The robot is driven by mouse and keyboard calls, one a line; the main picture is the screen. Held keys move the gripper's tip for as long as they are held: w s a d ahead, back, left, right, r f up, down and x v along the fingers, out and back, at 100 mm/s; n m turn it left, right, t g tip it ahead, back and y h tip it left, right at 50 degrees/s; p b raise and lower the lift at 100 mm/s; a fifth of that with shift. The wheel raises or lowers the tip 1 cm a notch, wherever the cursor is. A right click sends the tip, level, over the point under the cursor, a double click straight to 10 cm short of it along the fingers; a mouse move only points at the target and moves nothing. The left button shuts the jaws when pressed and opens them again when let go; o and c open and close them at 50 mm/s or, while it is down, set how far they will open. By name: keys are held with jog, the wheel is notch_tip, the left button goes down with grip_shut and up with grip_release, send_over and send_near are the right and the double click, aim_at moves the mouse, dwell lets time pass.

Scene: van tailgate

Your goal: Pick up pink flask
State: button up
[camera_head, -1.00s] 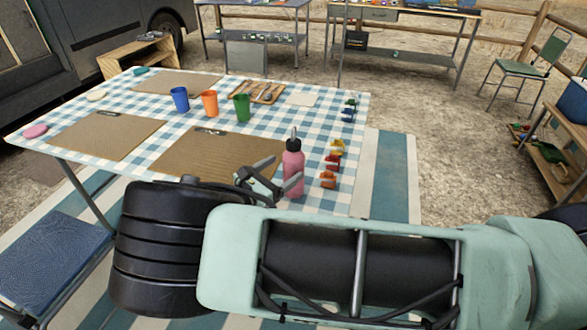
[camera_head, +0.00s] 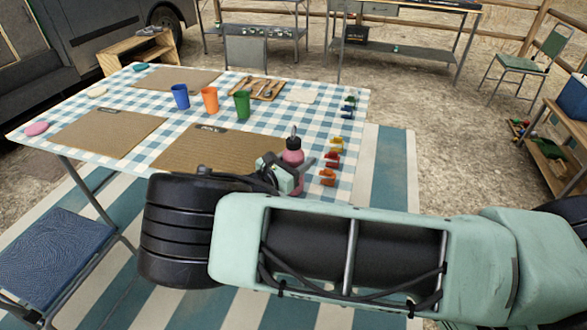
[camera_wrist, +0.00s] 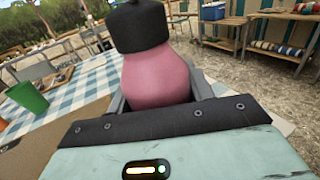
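The pink flask (camera_head: 293,156) with a black cap stands upright near the front right edge of the checkered table. My gripper (camera_head: 289,174) is at the flask, low on its body, and hides part of it in the head view. In the wrist view the pink flask (camera_wrist: 158,72) fills the middle, its cap cut off by the top edge. My gripper's fingers (camera_wrist: 160,98) are spread on both sides of the flask. Firm contact between fingers and flask does not show.
Small red and yellow items (camera_head: 331,160) lie just right of the flask. A green cup (camera_head: 242,104), an orange cup (camera_head: 210,100) and a blue cup (camera_head: 180,96) stand farther back.

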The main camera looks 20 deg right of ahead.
jog(key=shift+c, duration=1.2)
jog(key=shift+r, duration=0.15)
notch_tip(320, 180, up, 10)
jog(key=shift+f, duration=0.1)
dwell(0.4)
